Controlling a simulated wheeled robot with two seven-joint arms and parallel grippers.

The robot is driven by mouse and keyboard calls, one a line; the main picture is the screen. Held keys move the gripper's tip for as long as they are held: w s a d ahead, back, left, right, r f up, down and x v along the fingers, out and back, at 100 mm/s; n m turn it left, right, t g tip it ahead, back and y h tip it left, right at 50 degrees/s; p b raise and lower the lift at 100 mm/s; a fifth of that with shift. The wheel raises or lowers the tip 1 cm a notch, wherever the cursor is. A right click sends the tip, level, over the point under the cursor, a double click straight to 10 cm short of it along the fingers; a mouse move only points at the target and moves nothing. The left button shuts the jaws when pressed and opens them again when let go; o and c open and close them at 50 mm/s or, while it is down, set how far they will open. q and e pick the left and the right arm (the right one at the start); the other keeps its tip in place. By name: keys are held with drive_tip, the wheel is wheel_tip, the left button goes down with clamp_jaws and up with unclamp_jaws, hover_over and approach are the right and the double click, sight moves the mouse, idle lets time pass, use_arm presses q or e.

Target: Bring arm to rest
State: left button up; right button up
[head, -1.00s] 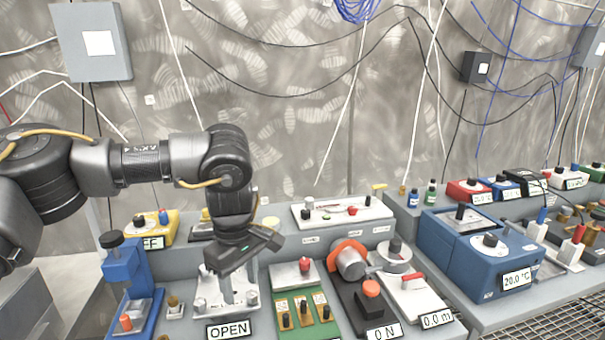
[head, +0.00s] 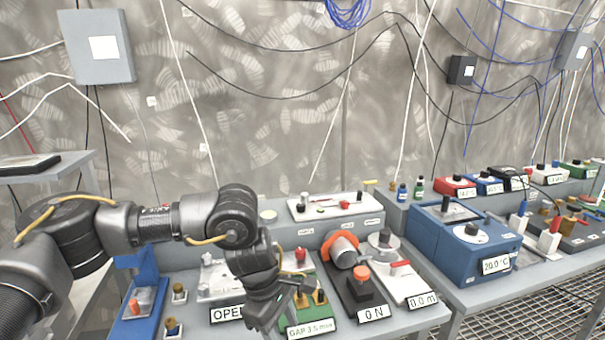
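My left arm comes in from the left, and its gripper (head: 268,312) points down over the front edge of the bench. It hangs in front of the gap between the device labelled OPEN (head: 212,284) and the green board (head: 312,318) with the label "GAP 3.5 mm". It hides part of both. I see nothing held in it, but its finger opening is too small and dark to tell. My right gripper is not in view.
A blue stand (head: 140,290) is left of the OPEN device. A black unit with an orange knob (head: 361,272) and a white plate with a red handle (head: 399,264) are to the right. A blue box reading 20.0 °C (head: 465,245) stands further right. A grated floor (head: 520,300) shows at right.

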use_arm(q)
drive_tip(key=s+d+f+n+t+h, duration=0.1)
drive_tip(key=s+d+n+h, duration=0.4)
drive_tip(key=d, duration=0.4)
drive_tip(key=s+d+f+n+t+h, duration=0.1)
drive_tip(key=s+d+n+h, duration=0.35)
drive_tip(key=d+n, duration=0.35)
drive_tip(key=w+a+f+n+t+y, duration=0.1)
drive_tip(key=a+f+n+t+y, duration=0.3)
drive_tip(key=a+n, duration=0.8)
drive_tip(key=w+a+f+n+t+y, duration=0.2)
drive_tip(key=a+f+n+t, duration=0.3)
drive_tip(key=n, duration=1.2)
drive_tip(key=s+a+f+n+g+y, duration=0.35)
drive_tip(key=s+a+f+n, duration=0.25)
drive_tip(key=s+a+n, duration=0.3)
drive_tip(key=s+a+f+n+g+y, duration=0.35)
drive_tip(key=s+a+f+n, duration=0.3)
drive_tip(key=s+a, duration=0.5)
wheel_tip(320, 180, down, 27)
drive_tip(key=s+g, duration=0.1)
drive_tip(key=g, duration=0.1)
drive_tip(key=s+a+f+p, duration=0.1)
drive_tip(key=s+a+f, duration=0.3)
drive_tip(key=s+f, duration=0.9)
drive_tip(key=shift+s+a+m+g, duration=0.2)
drive_tip(key=shift+s+m+g, duration=0.15)
drive_tip(key=shift+s, duration=0.9)
